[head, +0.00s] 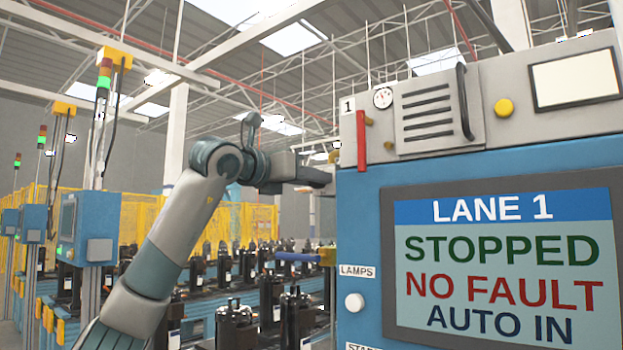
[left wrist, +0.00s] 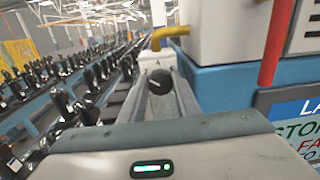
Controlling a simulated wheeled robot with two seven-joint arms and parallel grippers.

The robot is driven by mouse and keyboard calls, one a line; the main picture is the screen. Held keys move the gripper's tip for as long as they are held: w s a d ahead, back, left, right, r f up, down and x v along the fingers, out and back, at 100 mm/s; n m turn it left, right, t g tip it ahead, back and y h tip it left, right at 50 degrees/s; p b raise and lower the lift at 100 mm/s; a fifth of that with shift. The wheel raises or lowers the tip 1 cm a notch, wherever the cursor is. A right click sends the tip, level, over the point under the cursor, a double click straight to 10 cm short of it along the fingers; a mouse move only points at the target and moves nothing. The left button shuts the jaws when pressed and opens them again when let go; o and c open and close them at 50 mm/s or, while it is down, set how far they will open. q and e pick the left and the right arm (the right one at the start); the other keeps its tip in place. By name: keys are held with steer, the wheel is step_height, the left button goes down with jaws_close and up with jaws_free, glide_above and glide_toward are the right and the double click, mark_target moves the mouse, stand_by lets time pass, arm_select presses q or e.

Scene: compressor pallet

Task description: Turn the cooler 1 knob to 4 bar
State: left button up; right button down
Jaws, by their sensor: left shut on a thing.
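The dark round knob (left wrist: 160,81) shows in the left wrist view between the two fingers of my left gripper (left wrist: 160,88). The fingers are shut on it, one on each side. A small dark mark sits on the pale surface just above it, too small to read surely. In the head view my left gripper (head: 320,176) reaches to the left edge of the blue cabinet, and the knob is hidden there. A small round gauge (head: 382,97) is on the cabinet's top beside the number 1; its reading is too small to tell. My right gripper is not in view.
The blue cabinet (head: 360,230) with a screen (head: 500,260) reading LANE 1 STOPPED fills the right. A red handle (head: 361,141) hangs near its left edge. A yellow pipe (left wrist: 168,36) runs behind the knob. Rows of black compressors (head: 235,325) stand at left and below.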

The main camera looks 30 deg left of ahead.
arm_select(q)
steer(key=shift+d+m+p, duration=0.1)
steer(key=shift+m+p, duration=1.1)
steer(key=shift+m, duration=3.8)
steer(key=o, duration=1)
steer(key=shift+o, duration=0.2)
steer(key=shift+s, duration=0.1)
